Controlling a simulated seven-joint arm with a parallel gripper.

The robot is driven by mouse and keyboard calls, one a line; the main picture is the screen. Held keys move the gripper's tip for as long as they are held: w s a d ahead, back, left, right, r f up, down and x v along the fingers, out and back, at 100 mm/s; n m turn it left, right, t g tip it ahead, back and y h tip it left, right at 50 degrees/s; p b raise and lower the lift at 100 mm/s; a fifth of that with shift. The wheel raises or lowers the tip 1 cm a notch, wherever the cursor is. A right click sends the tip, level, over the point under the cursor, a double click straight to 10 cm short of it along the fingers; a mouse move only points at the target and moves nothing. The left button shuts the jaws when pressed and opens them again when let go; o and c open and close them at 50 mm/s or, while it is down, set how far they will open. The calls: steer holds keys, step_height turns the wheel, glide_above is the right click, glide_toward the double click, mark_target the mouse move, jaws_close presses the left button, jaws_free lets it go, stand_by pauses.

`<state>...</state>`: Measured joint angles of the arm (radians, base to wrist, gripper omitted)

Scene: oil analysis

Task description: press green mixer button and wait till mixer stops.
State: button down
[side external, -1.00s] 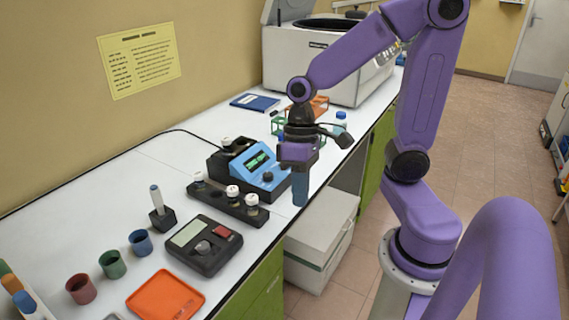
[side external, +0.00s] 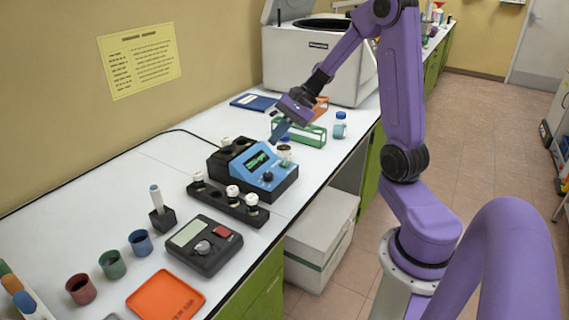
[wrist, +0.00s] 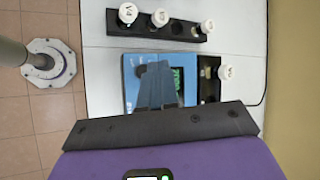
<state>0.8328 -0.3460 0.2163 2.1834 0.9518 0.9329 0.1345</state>
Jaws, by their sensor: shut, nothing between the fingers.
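A blue and black device with a lit green display (side external: 257,160) and a dark knob stands on the bench; I take it for the mixer (side external: 278,185). Its blue panel also shows in the wrist view (wrist: 131,98), with a white-capped vial (wrist: 225,72) in its black back part. A separate green button cannot be made out. My gripper (side external: 275,138) is shut and empty, tilted, with its fingers near the far upper side of the device. In the wrist view, the fingers (wrist: 158,75) overlap the panel and partly hide it and the display. Contact cannot be told.
A black rack (side external: 222,204) with several white-capped vials stands in front of the device. A black box with a red button (side external: 221,231) is nearer. A green rack (side external: 312,136) and a blue-capped bottle (side external: 340,128) stand behind, before the white centrifuge (side external: 312,70).

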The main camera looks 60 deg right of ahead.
mark_target(288, 163)
steer(key=w+d+m+t, duration=0.1)
steer(key=d+m+t, duration=0.1)
steer(key=d+m, duration=0.2)
steer(key=d, duration=0.3)
steer(key=shift+w+d+t+h, duration=0.15)
steer(key=shift+d+t+h, duration=0.15)
steer(key=shift+h, duration=0.1)
steer(key=shift+f, duration=0.1)
steer(key=shift+a+f, duration=0.1)
steer(key=shift+f, duration=4.25)
steer(key=shift+f, duration=0.15)
steer(key=shift+f, duration=0.25)
steer(key=shift+f, duration=0.45)
steer(key=shift+r, duration=0.9)
